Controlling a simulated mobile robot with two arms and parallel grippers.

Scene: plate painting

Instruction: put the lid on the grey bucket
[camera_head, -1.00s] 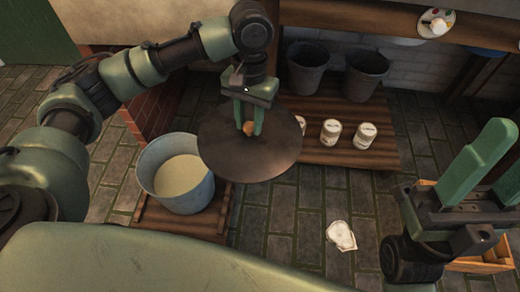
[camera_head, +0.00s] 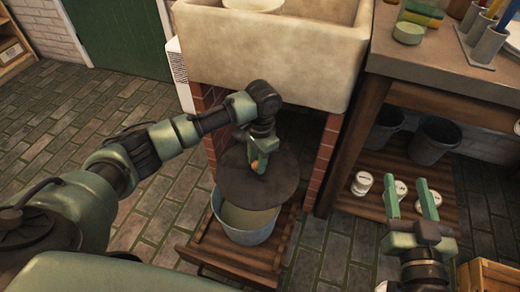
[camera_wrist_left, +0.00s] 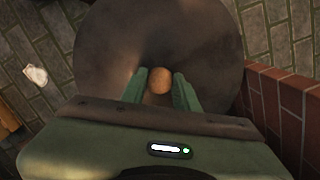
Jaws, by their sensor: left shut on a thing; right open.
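The grey bucket (camera_head: 247,232) stands on a low wooden slatted platform and has pale contents. The round dark lid (camera_head: 258,190) hangs over the rear part of the bucket, with the front of the opening still showing; whether it touches the rim I cannot tell. My left gripper (camera_head: 260,164) is shut on the lid's wooden knob. In the left wrist view the knob (camera_wrist_left: 160,82) sits between the fingers, and the lid (camera_wrist_left: 160,30) hides what is below it. My right gripper (camera_head: 428,200) is open and empty at the right.
A stone sink (camera_head: 265,48) on brick legs (camera_head: 328,165) stands right behind the bucket. A workbench (camera_head: 450,75) at the right has black buckets (camera_head: 434,140) and white jars (camera_head: 362,183) on its lower shelf. A wooden crate (camera_head: 487,276) is at the lower right.

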